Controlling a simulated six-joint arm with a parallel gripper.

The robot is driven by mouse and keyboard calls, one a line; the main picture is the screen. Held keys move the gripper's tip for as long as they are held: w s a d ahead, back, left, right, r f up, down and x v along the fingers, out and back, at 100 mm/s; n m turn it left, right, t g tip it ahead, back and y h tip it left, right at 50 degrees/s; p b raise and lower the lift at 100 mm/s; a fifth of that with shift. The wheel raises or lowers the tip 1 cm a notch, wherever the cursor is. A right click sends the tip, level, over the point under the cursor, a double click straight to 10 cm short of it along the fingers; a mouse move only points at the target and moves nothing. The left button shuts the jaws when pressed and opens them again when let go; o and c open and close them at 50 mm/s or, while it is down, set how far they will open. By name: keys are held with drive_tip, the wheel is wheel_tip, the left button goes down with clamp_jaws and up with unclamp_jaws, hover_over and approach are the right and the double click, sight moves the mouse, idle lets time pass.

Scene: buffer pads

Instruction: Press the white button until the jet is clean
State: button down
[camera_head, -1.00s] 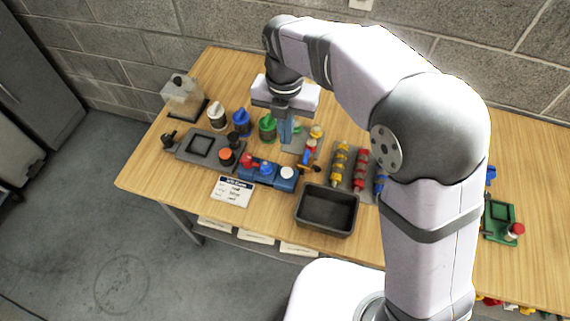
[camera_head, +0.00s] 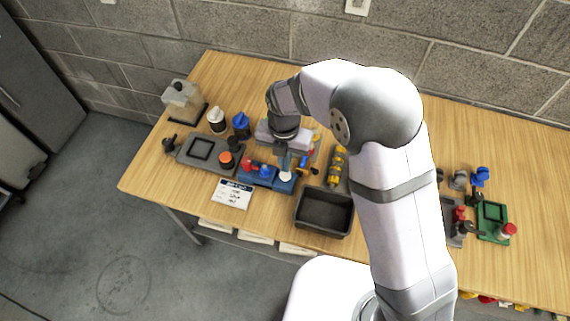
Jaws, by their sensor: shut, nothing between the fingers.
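A blue button box (camera_head: 256,179) stands near the front of the table, with a red, a blue and a white button on top. The white button (camera_head: 286,177) is at its right end. My gripper (camera_head: 284,168) points down with its fingers shut and empty. Its tips are right above or at the far edge of the white button; I cannot tell if they touch. A small fixture with a yellow and an orange part (camera_head: 311,168) sits just right of the gripper and is partly hidden by it. I cannot make out the jet's state.
A dark tray (camera_head: 324,232) lies right of the button box, with a yellow spool rack (camera_head: 338,165) behind it. A grey plate with an orange knob (camera_head: 226,158) is on the left. White and blue pots (camera_head: 241,124) stand behind. A printed card (camera_head: 233,194) lies in front.

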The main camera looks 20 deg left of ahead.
sight(285, 175)
drive_tip(key=shift+f+p, duration=0.35)
drive_tip(key=shift+f, duration=0.95)
drive_tip(key=shift+s+d+f+b, duration=0.1)
drive_tip(key=shift+f+b, duration=0.5)
drive_tip(key=shift+f, duration=0.4)
wheel_tip(285, 175, up, 5)
drive_tip(key=p, duration=0.4)
drive_tip(key=shift+f, duration=0.15)
drive_tip(key=shift+r+b, duration=0.35)
drive_tip(key=shift+b, duration=0.15)
wheel_tip(285, 175, up, 9)
drive_tip(key=b, duration=0.2)
drive_tip(key=shift+a, duration=0.2)
